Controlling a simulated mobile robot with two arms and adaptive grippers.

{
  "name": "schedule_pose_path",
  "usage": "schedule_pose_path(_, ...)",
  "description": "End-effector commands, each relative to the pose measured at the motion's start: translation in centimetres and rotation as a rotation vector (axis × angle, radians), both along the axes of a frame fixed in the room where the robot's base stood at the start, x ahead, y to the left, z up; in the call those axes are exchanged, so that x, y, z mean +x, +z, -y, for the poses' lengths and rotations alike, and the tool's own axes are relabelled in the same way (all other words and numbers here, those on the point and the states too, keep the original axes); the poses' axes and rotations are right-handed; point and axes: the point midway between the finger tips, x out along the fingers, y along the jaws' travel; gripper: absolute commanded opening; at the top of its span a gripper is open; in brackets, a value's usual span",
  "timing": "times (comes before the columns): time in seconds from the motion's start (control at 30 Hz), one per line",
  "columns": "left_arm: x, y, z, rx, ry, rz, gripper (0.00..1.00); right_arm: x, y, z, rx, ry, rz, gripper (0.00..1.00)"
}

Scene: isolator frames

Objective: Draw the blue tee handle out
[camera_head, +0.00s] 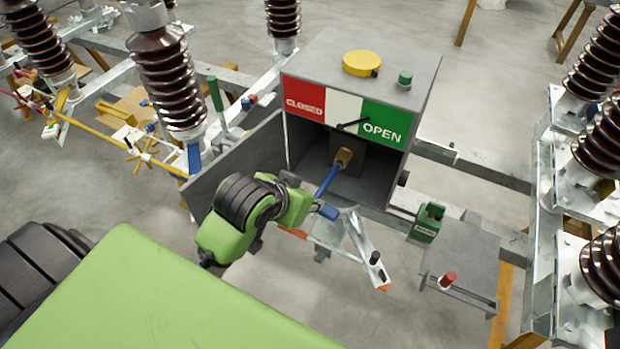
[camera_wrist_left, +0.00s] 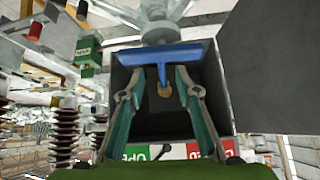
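The blue tee handle (camera_head: 328,178) has its stem running into a brass fitting (camera_head: 344,158) inside the open grey box (camera_head: 420,85). In the left wrist view, which shows the box upside down, the tee's blue crossbar (camera_wrist_left: 158,54) spans above the fingertips. My left gripper (camera_head: 303,207) is at the handle's outer end; its body hides part of the crossbar in the head view. In the left wrist view, its teal fingers (camera_wrist_left: 160,80) are apart, with the stem between them and gaps on both sides. My right gripper is in neither view.
The box's grey door (camera_head: 235,160) hangs open on the left. Brown insulators (camera_head: 168,80) stand left and right.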

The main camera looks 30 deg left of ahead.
Motion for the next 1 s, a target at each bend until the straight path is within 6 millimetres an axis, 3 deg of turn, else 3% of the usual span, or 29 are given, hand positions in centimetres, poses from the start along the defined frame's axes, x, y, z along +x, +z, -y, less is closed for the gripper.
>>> schedule_pose_path(0.17, 2.1, 1.5, 0.0, -0.011, 0.007, 0.048, 0.31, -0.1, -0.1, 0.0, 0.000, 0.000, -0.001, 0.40)
schedule_pose_path(0.6, 6.7, -3.5, 0.3, -0.011, 0.007, 0.049, 0.31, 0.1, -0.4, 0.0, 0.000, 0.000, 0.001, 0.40)
schedule_pose_path(1.0, 7.4, -4.3, 0.4, -0.011, 0.007, 0.050, 0.31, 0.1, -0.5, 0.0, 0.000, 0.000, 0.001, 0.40)
